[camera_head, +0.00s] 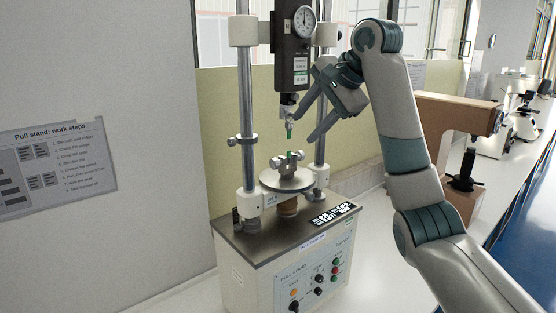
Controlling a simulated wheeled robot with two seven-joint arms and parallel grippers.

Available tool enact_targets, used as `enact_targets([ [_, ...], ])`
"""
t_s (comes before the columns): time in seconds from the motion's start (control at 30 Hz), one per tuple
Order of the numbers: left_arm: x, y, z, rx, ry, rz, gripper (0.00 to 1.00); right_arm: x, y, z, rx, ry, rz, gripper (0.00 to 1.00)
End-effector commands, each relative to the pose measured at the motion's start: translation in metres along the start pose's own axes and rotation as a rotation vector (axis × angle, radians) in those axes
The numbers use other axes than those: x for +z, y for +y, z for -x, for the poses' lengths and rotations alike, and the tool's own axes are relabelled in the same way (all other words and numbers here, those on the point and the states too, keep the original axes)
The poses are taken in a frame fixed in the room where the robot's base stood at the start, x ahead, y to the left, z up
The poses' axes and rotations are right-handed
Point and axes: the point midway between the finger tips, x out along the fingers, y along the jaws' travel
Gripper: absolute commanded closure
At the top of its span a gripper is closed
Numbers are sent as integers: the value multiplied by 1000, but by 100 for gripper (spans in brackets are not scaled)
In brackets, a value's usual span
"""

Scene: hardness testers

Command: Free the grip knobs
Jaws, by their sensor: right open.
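The pull stand (283,259) stands on the bench with two upright columns and a force gauge (293,55) hanging between them. A small upper grip (288,104) hangs under the gauge, with a green piece (289,129) below it. A lower grip (287,161) with small knobs at its sides sits on the round plate (286,181). My right gripper (303,130) is open beside the upper grip, its fingers pointing down and left. One finger lies close to the upper grip; I cannot tell whether they touch. My left gripper is not in view.
The right column (321,150) stands close to my right gripper. A work-steps sign (58,165) hangs on the left wall.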

Motion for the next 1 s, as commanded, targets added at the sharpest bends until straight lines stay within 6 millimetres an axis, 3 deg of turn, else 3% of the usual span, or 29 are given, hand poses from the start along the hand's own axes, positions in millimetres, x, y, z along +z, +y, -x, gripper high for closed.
enact_targets([
  [0.37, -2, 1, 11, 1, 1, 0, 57, 1, -1, -34, 3, -4, -1, 57],
  [1.0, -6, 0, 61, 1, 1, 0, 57, 0, 0, -145, 5, -2, -1, 57],
])
